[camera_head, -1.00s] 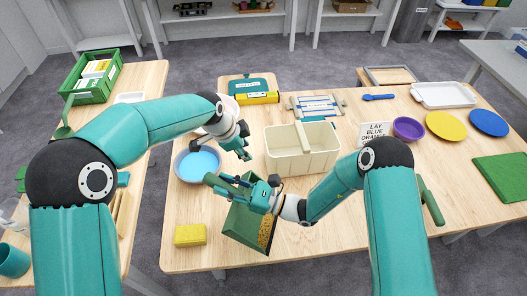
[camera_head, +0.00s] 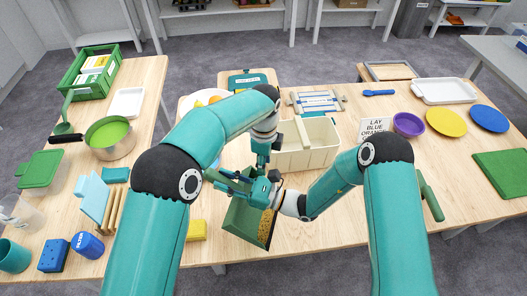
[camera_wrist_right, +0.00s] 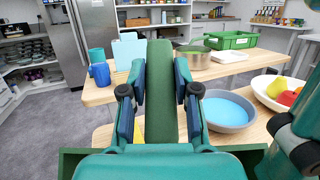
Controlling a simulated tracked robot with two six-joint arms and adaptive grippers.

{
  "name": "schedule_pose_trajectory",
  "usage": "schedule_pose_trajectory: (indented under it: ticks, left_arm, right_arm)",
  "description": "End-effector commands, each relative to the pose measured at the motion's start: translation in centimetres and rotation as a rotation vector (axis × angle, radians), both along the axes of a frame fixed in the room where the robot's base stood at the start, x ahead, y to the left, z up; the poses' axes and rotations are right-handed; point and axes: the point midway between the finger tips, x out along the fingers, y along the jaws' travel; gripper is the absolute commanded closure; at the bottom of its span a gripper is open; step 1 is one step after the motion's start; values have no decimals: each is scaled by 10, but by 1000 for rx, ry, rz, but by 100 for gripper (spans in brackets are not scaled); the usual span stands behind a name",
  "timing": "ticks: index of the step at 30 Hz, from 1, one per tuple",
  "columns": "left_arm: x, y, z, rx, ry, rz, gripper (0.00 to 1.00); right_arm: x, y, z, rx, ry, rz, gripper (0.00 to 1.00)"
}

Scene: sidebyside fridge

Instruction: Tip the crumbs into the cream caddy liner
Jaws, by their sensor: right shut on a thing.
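The cream caddy (camera_head: 318,150) stands upright on the table, right of my grippers. A raised bar crosses its top; its inside is mostly hidden. The green dustpan (camera_head: 238,217) is left of and nearer than the caddy, with tan crumbs (camera_head: 265,228) along its right side. My right gripper (camera_head: 238,181) is shut on the dustpan's green handle, which stands between its fingers in the right wrist view (camera_wrist_right: 161,95). My left gripper (camera_head: 262,160) points down beside the caddy's left side, close to my right gripper. Its finger gap is not clear; I see nothing held in it.
A grey bowl with a blue inside (camera_wrist_right: 228,112) and a white fruit bowl (camera_wrist_right: 270,88) are beside the grippers. A yellow sponge (camera_head: 197,230) is partly behind my left arm. A sign (camera_head: 375,128) and purple bowl (camera_head: 408,124) stand right of the caddy.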

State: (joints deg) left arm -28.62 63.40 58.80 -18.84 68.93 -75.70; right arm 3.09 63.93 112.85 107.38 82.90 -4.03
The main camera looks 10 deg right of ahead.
Motion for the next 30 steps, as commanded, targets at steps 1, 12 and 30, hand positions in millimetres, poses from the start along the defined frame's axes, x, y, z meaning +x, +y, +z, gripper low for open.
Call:
schedule_pose_trajectory:
  ticks: [1,12,30]
  left_arm:
    - [0,1,-10,2,2,1,66]
    - [0,1,-55,0,-1,2,66]
    - [0,1,-58,-1,-2,3,100]
  right_arm:
    - [0,0,0,1,0,0,100]
    - [0,0,0,1,0,0,100]
    - [0,0,0,1,-1,1,100]
